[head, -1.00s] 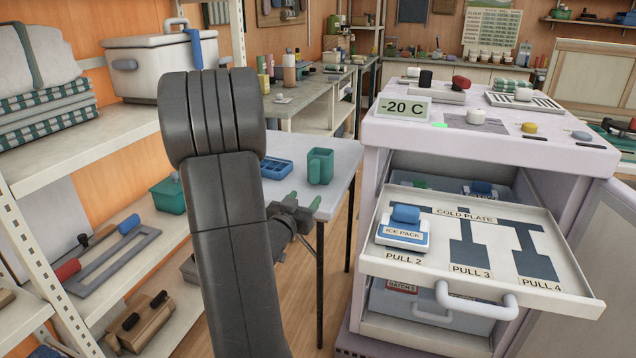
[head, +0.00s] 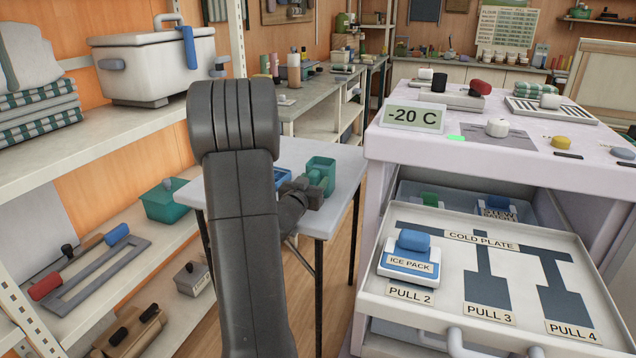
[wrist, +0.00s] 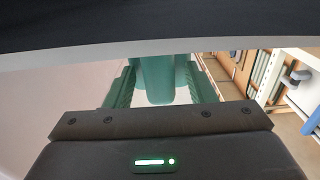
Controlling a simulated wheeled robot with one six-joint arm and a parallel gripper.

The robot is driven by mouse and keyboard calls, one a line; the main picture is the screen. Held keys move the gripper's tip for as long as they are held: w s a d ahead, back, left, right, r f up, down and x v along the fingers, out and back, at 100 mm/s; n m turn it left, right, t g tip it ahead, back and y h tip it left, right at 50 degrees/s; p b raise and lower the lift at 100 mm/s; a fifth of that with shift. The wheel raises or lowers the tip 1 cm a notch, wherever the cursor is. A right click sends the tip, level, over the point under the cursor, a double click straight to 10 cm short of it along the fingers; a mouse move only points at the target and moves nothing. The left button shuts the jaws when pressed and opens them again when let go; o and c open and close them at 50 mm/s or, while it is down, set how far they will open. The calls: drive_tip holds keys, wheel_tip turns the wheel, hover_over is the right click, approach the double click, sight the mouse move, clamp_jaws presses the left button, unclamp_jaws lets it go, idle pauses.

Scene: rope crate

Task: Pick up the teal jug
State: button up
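The teal jug (head: 320,163) stands on the small light table (head: 343,190), near its right side. My gripper (head: 318,181) is at the near side of the jug, and my arm covers part of the table. In the wrist view, a teal upright part of the jug (wrist: 157,78), which looks like its handle, is between my two green fingers (wrist: 160,85). The fingers are spread, with a gap on each side of it.
A blue tray (head: 282,177) lies left of the jug, partly behind my arm. The white freezer drawer (head: 440,285) stands pulled out to the right, holding an ice pack (head: 411,262). Shelving (head: 120,165) stands to the left.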

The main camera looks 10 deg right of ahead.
clamp_jaws()
drive_tip(key=shift+r, duration=0.15)
wheel_tip(320, 180, up, 10)
drive_tip(key=p, duration=0.3)
